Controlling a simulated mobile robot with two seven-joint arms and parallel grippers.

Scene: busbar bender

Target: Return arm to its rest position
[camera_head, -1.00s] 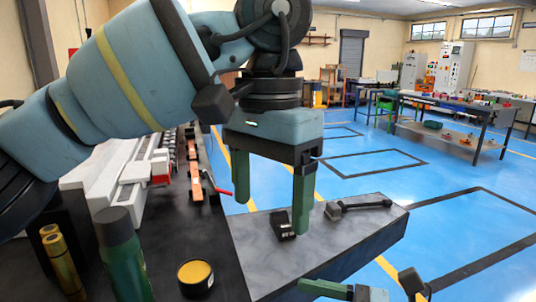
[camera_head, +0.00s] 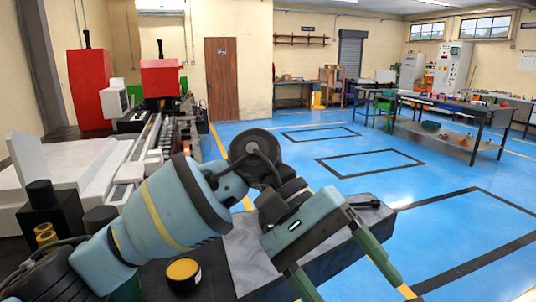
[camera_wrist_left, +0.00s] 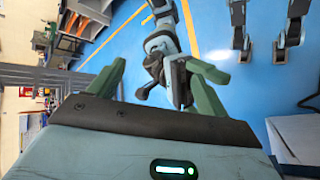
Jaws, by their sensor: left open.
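My left arm (camera_head: 165,215) reaches in from the lower left of the head view, low over the dark bench. My left gripper (camera_head: 358,288) points down and to the right, beyond the grey table's front edge, with its two green fingers apart and nothing between them. In the left wrist view the same gripper (camera_wrist_left: 155,75) is spread and empty. Parts of another of my arms show beyond the fingers there. I cannot make out the state of my right gripper.
A grey-topped table (camera_head: 245,250) lies beneath and behind my left gripper, with a black-handled tool (camera_head: 362,204) on it. A yellow-topped round tin (camera_head: 183,272) stands on the dark bench near my arm. Red machine units (camera_head: 161,78) stand behind. Blue floor is open to the right.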

